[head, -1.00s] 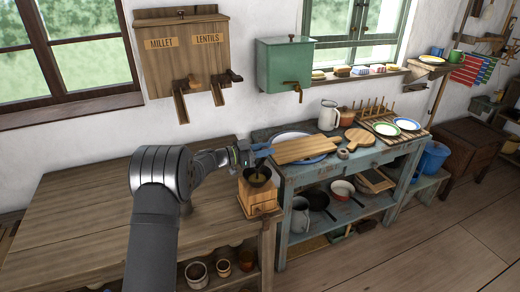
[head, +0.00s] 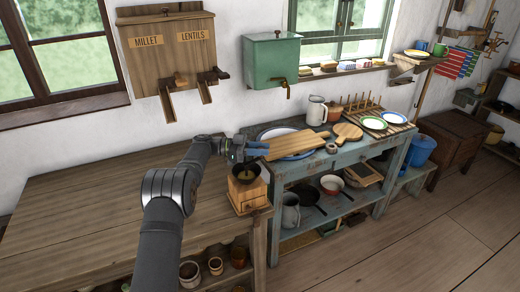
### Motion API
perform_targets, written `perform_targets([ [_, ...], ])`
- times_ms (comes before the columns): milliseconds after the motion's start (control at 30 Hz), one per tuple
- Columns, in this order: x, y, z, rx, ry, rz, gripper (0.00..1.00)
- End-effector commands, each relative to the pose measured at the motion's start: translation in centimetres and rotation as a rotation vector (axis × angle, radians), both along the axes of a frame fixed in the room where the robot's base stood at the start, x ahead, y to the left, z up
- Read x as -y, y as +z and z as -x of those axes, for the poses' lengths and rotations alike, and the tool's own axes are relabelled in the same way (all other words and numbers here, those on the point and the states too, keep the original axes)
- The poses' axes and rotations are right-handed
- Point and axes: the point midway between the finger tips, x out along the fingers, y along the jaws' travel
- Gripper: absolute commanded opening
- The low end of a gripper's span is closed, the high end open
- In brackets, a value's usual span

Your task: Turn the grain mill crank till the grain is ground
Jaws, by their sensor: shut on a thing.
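The grain mill (head: 246,194) is a wooden box with a dark bowl-shaped hopper (head: 246,174) on top. It stands upright at the right end of the wooden table. Something yellowish shows inside the hopper, too small to tell how much grain is there. The handle itself is mostly hidden by the fingers.
The wooden table (head: 90,210) is bare left of the mill. To the right, a blue worktable (head: 283,171) holds a cutting board (head: 298,145), plates and a jug (head: 316,111). Millet and lentil dispensers (head: 168,50) hang on the wall behind.

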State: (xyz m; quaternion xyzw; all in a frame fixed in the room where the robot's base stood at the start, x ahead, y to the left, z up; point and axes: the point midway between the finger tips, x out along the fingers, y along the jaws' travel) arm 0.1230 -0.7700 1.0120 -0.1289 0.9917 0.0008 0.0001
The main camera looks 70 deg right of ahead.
Motion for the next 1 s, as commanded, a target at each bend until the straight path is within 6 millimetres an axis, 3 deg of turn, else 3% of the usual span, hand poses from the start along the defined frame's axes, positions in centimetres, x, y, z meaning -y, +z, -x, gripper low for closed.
perform_targets([
  [300,0.1,0.3,0.2,-0.002,-0.001,0.006,0.0],
  [333,0.1,0.3,0.2,-0.002,-0.001,0.006,0.32],
  [400,0.1,0.3,0.1,-0.001,-0.001,0.005,0.46],
  [767,-0.1,0.1,-0.4,0.0,0.001,0.002,0.46],
  [1000,-1.1,0.0,-4.4,0.0,0.004,0.003,0.46],
])
